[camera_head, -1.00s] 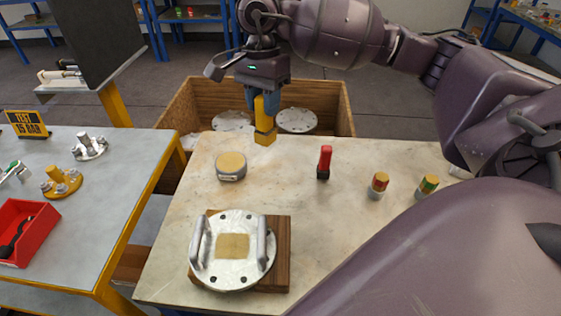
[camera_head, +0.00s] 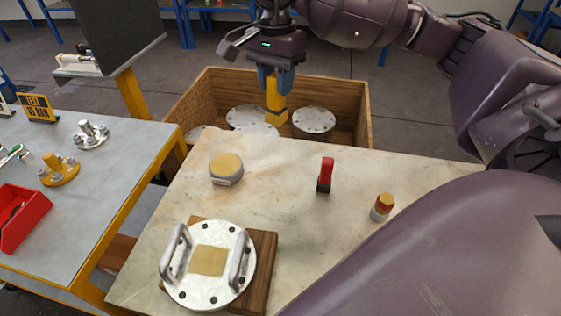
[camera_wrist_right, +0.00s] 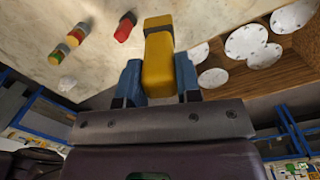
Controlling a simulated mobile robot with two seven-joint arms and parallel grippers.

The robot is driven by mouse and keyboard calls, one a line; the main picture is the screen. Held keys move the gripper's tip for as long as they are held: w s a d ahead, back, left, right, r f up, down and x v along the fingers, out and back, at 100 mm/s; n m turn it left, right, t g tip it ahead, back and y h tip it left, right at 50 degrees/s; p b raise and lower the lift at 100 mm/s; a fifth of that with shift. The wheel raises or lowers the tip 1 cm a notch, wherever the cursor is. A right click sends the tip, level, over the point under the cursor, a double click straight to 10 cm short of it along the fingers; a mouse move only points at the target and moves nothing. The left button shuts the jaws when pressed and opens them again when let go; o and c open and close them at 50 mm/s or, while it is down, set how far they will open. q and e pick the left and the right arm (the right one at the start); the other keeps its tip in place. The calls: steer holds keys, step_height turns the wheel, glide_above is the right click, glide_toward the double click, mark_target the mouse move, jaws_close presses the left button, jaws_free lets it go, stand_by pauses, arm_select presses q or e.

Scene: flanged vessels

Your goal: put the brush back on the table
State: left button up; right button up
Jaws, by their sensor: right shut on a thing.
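My right gripper (camera_head: 276,80) is shut on a yellow brush (camera_head: 276,104), its block-shaped end pointing down. In the head view the brush shows against the open crate, just beyond the far edge of the stone-topped table (camera_head: 285,215); its height is hard to judge. In the right wrist view the yellow brush (camera_wrist_right: 158,66) sits between the two blue fingers (camera_wrist_right: 158,82), with the tabletop (camera_wrist_right: 85,30) on the left. My left gripper is not in view.
A wooden crate (camera_head: 358,108) with several metal discs stands behind the table. On the table are a round tan-topped tin (camera_head: 227,168), a red and black object (camera_head: 325,174), a small banded piece (camera_head: 382,206) and a handled flange plate (camera_head: 232,240). The table's back middle is clear.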

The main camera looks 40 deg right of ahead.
steer(key=shift+d, duration=0.1)
steer(key=shift+f, duration=0.15)
steer(key=shift+t, duration=0.3)
step_height(320, 180, down, 20)
steer(key=shift+r+b, duration=0.15)
steer(key=shift+b, duration=0.8)
